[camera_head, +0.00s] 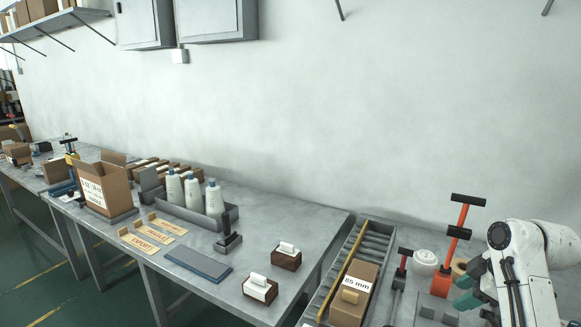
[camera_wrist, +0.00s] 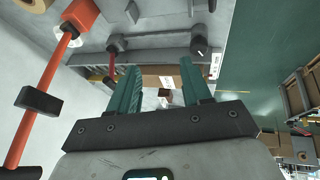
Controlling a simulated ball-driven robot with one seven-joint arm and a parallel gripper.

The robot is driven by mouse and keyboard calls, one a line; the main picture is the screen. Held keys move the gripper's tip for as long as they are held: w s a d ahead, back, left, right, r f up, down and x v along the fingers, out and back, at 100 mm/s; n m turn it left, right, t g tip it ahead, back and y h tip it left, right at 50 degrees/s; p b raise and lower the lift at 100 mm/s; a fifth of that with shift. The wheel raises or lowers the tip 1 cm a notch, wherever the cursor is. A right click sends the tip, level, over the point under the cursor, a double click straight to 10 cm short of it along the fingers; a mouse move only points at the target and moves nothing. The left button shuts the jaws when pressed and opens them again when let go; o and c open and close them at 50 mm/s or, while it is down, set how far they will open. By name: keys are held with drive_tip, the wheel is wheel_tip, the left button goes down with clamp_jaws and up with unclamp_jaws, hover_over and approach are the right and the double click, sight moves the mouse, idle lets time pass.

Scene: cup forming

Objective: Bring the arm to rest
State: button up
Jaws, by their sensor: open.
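My gripper (camera_wrist: 160,92) shows in the wrist view with its two teal fingers apart and nothing between them. In the head view my white arm is at the right edge, and part of the teal gripper (camera_head: 467,291) shows beside it, above the right-hand bench. A cardboard box with an "85 mm" label (camera_head: 352,303) stands on the roller conveyor, left of my gripper. This box also shows beyond the fingers in the wrist view (camera_wrist: 158,82).
A red-orange lever tool (camera_head: 443,278) stands close to my arm, with a smaller black-handled lever (camera_head: 400,272) to its left. The roller conveyor (camera_head: 372,245) borders the grey bench (camera_head: 300,220). On that bench are white bottles (camera_head: 214,198), an open carton (camera_head: 104,186) and two small tissue-box-like blocks (camera_head: 286,257).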

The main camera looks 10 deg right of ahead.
drive_tip(key=s+a+f+m+g, duration=0.2)
drive_tip(key=s+a+f+m, duration=0.4)
drive_tip(key=s+a+f, duration=0.9)
drive_tip(key=s+f+m+g+h, duration=0.1)
drive_tip(key=s+f+m, duration=0.1)
drive_tip(key=s, duration=0.9)
drive_tip(key=s+f+m+g+h, duration=0.1)
drive_tip(key=s+f+m, duration=0.2)
drive_tip(key=s, duration=0.8)
drive_tip(key=shift+s+a+f, duration=0.2)
drive_tip(key=shift+a+f, duration=0.1)
